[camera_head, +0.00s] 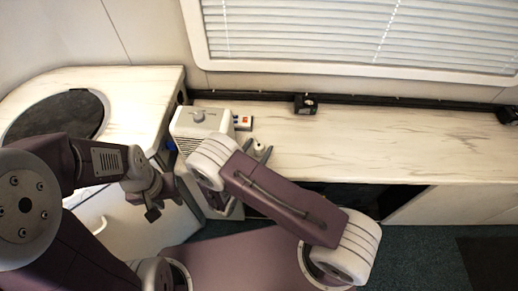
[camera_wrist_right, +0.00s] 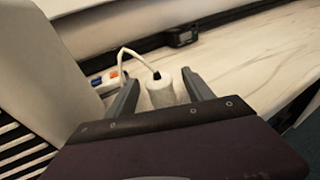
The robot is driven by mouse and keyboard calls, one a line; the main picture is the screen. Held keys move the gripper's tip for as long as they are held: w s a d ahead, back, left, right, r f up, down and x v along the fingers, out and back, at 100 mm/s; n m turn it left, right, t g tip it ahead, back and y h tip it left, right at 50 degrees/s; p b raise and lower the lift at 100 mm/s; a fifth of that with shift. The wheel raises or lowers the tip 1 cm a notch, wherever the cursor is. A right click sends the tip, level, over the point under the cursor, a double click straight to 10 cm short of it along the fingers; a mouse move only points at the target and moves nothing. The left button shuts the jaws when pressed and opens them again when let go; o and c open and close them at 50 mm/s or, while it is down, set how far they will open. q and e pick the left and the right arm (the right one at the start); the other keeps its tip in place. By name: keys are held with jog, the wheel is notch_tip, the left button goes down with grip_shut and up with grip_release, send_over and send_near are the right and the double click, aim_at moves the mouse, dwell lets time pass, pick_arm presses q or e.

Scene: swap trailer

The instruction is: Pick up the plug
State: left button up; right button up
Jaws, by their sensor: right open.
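The plug (camera_wrist_right: 160,93) shows in the right wrist view as a white rounded cylinder with a dark tip, beside a white cord. It stands between the two fingers of my right gripper (camera_wrist_right: 161,92), which is open; gaps show on both sides. In the head view the plug (camera_head: 259,144) is a small pale shape at the counter's front left, partly hidden by my right gripper (camera_head: 260,152). My left gripper (camera_head: 150,212) hangs low at the left, away from the plug, and its finger opening is unclear.
A white power strip (camera_head: 243,122) with a red switch lies behind the plug. A white boxy appliance (camera_head: 198,118) stands close to the left of my right gripper. A small black box (camera_head: 305,104) sits by the wall. The counter (camera_head: 390,140) to the right is clear.

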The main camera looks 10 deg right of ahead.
aim_at(261, 143)
jog(key=x, duration=0.3)
jog(key=shift+w+d, duration=0.2)
jog(key=shift+w, duration=0.1)
jog(key=shift+r, duration=0.1)
grip_shut()
